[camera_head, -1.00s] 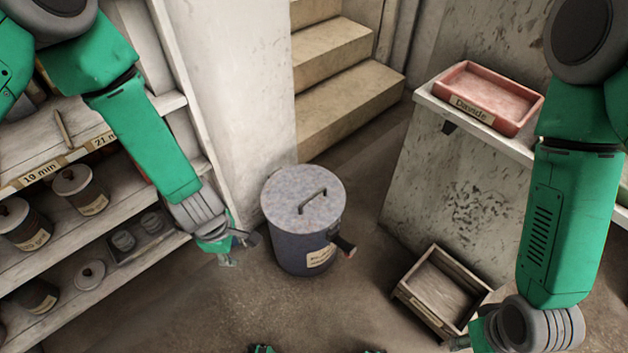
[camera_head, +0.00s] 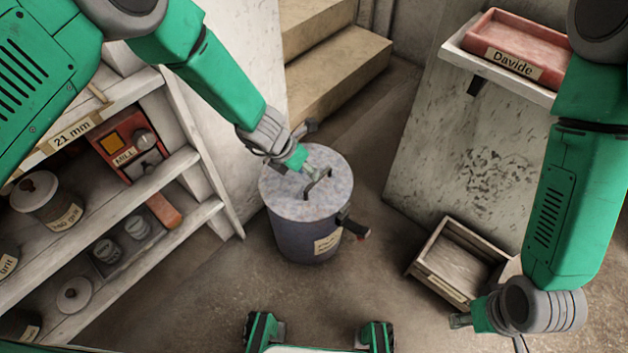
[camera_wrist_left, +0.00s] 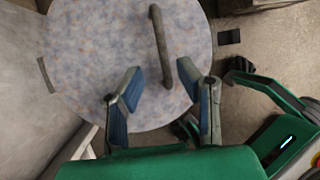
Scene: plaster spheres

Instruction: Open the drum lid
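The drum (camera_head: 305,238) stands upright on the floor, its round mottled lid (camera_head: 290,205) on top. A dark bar handle (camera_head: 318,184) rises from the lid; in the left wrist view the handle (camera_wrist_left: 160,45) lies just ahead of the fingers, its near end between the fingertips. A dark latch-like part (camera_head: 350,224) sticks out from the drum's right side. My left gripper (camera_head: 310,170) is over the lid beside the handle; the left wrist view shows its fingers (camera_wrist_left: 160,75) apart, with nothing gripped. My right gripper (camera_head: 458,321) is low at the right, away from the drum; its fingers are too small to read.
Shelves with jars (camera_head: 48,200) and a red mill box (camera_head: 125,145) stand at the left. A wooden crate (camera_head: 455,262) lies on the floor at the right, below a ledge with a red tray (camera_head: 515,45). Steps (camera_head: 335,70) rise behind the drum. Floor between drum and crate is clear.

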